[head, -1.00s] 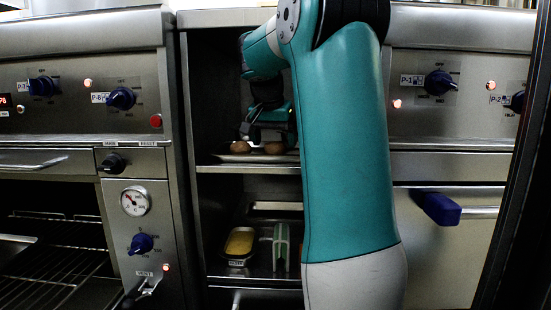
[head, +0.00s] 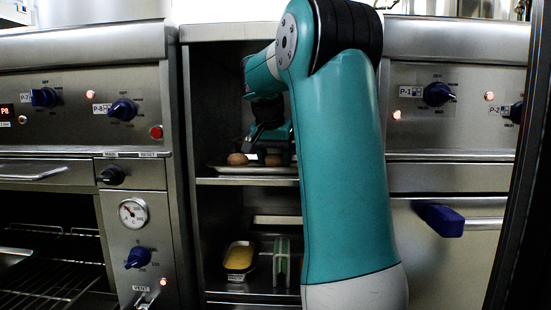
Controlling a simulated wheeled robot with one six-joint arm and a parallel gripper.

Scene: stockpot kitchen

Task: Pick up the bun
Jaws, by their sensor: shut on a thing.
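Two brown buns show on a light tray (head: 225,169) on the upper shelf of the open cabinet. The left bun (head: 237,159) stands clear of the fingers. The right bun (head: 273,160) is between the fingers of my gripper (head: 271,151), which points down into the shelf space and is shut on it. The bun is at tray height, and I cannot tell whether it still touches the tray. My arm hides the right part of the shelf and tray.
The lower shelf holds a dish with yellow contents (head: 239,257) and a green-and-white upright object (head: 281,262). The cabinet's left wall (head: 190,130) and the upper shelf edge (head: 240,181) are close around my gripper. Ovens with knobs flank the cabinet.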

